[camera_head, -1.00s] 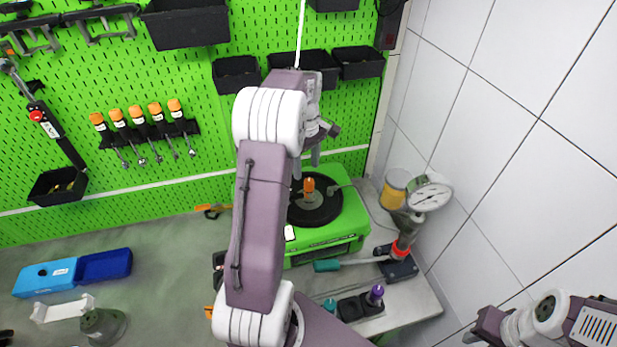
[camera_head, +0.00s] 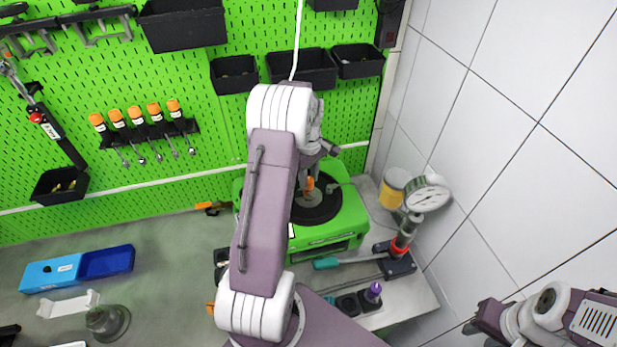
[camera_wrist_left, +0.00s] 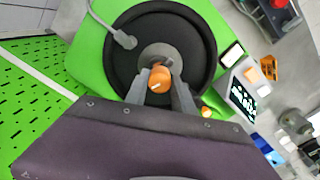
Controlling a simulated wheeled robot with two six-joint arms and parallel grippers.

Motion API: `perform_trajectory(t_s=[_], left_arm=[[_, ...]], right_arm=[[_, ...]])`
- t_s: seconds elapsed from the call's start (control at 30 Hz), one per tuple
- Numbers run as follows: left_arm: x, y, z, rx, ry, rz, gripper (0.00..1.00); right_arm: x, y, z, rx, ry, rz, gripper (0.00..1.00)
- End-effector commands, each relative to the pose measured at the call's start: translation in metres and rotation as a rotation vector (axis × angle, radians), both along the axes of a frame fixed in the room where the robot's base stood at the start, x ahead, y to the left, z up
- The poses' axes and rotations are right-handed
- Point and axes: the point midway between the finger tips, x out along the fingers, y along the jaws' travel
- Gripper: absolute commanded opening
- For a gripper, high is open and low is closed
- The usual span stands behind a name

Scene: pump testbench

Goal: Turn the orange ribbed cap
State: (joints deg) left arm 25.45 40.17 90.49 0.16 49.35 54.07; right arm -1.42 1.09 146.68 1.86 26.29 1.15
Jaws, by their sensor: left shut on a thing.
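The orange ribbed cap (camera_head: 309,185) stands upright at the centre of the black round plate (camera_head: 325,207) on the green machine (camera_head: 352,222). My left gripper (camera_head: 307,191) has come down over it from above. In the left wrist view the cap (camera_wrist_left: 160,78) sits between the two grey fingers of my left gripper (camera_wrist_left: 160,86), which are shut on its sides. The cap's lower part is partly hidden by the fingers. My right gripper (camera_head: 478,324) is at the lower right, away from the machine; its jaw opening cannot be made out.
A pressure gauge (camera_head: 428,198) on a stand is right of the machine, near the tiled wall. A teal-handled tool (camera_head: 326,263) and a purple-topped item (camera_head: 374,291) lie in front. A blue box (camera_head: 106,262) is at the left. Black bins (camera_head: 302,68) hang above on the green pegboard.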

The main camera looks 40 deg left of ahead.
Motion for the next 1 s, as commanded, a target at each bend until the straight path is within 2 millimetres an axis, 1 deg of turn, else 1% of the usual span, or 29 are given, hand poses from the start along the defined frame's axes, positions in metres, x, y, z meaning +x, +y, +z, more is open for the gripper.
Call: perform_trajectory(t_s=[0.17,0.37,1.0], left_arm=[[-0.0001,0.0019,0.0011,0.004,-0.001,0.024,0.0],[0.0003,0.0023,0.0015,0.005,-0.002,0.122,0.0],[0.0002,0.0028,0.0021,0.004,-0.004,0.7,0.0]], right_arm=[[0.0001,0.0,0.0003,0.0,0.0,0.0,0.34],[0.0,0.0,0.0005,0.0,0.0,0.0,0.34],[0.0,0.0,0.0009,0.0,0.0,0.0,0.34]])
